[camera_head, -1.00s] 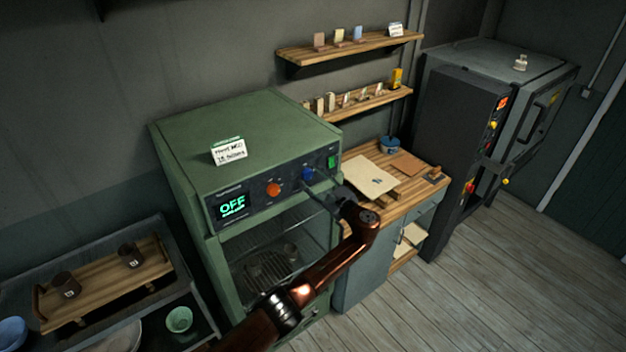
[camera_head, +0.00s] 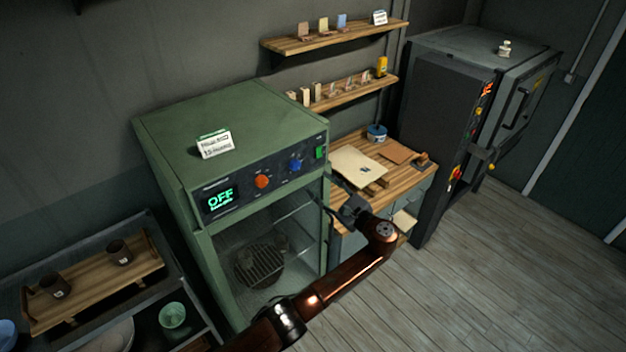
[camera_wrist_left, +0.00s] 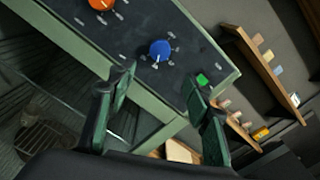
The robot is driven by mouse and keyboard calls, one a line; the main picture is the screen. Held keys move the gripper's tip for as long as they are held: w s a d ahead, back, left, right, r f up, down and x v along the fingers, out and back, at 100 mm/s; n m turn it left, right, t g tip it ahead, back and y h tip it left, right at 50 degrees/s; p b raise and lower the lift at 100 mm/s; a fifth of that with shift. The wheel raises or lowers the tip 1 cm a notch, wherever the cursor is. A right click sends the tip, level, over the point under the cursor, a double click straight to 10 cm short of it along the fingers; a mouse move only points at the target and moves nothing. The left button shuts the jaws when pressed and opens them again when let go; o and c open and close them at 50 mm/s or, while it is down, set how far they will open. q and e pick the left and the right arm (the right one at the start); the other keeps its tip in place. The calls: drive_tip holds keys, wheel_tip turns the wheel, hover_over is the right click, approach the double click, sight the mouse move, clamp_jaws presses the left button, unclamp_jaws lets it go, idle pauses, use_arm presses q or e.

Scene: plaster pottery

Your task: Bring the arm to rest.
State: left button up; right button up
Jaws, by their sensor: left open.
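My left arm reaches in from the bottom of the head view, copper-brown with dark joints. Its gripper (camera_head: 340,200) is in front of the right side of a green drying cabinet (camera_head: 225,115). In the left wrist view the two dark green fingers (camera_wrist_left: 160,110) stand apart with nothing between them. The cabinet's control panel lies beyond them, with a blue knob (camera_wrist_left: 160,50), an orange knob (camera_wrist_left: 101,4) and a green switch (camera_wrist_left: 202,79). The display (camera_head: 221,197) reads OFF. My right gripper is not in view.
A wooden worktable (camera_head: 400,178) stands right of the cabinet, under two wall shelves (camera_head: 335,38). A dark kiln (camera_head: 450,110) is farther right. At lower left a wooden tray (camera_head: 95,290) holds two dark cups. The wooden floor (camera_head: 500,270) at right is clear.

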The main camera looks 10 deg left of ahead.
use_arm(q)
drive_tip(key=shift+s+d, duration=0.3)
drive_tip(key=shift+d, duration=0.05)
